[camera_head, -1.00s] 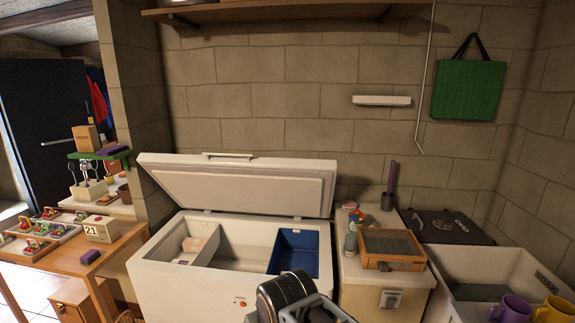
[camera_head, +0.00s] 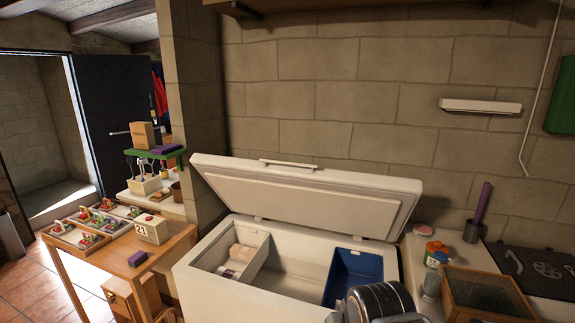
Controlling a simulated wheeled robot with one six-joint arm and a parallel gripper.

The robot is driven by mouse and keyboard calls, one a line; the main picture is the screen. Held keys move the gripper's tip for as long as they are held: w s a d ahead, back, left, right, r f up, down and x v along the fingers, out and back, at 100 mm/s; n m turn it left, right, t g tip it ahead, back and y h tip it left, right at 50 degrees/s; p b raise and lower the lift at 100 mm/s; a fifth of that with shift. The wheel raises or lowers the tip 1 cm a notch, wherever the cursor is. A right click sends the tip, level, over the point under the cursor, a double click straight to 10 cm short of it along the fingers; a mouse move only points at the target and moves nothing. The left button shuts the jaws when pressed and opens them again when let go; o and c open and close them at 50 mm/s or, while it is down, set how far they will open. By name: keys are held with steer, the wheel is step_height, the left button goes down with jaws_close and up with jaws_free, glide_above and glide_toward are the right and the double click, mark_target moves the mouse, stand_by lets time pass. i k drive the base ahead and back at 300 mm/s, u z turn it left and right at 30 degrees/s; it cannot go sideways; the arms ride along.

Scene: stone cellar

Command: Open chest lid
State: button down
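The white chest freezer (camera_head: 285,287) stands against the stone wall. Its lid (camera_head: 310,197) is raised and tilted back, with a handle (camera_head: 287,164) along its upper edge. Inside are a white compartment at the left with a pale package (camera_head: 243,253) and a blue bin (camera_head: 353,272) at the right. Part of my arm, dark and rounded, shows at the bottom edge in front of the chest's right side. My gripper's fingertips are not visible, and no part of the arm is seen touching the lid.
A wooden table (camera_head: 113,262) with small trays and a date block (camera_head: 152,229) stands at the left. A wall shelf (camera_head: 480,106) is above. Tiled floor is open at far left.

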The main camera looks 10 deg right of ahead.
mark_target(358, 205)
steer(key=u, duration=0.5)
steer(key=i, duration=1)
steer(key=u, duration=0.65)
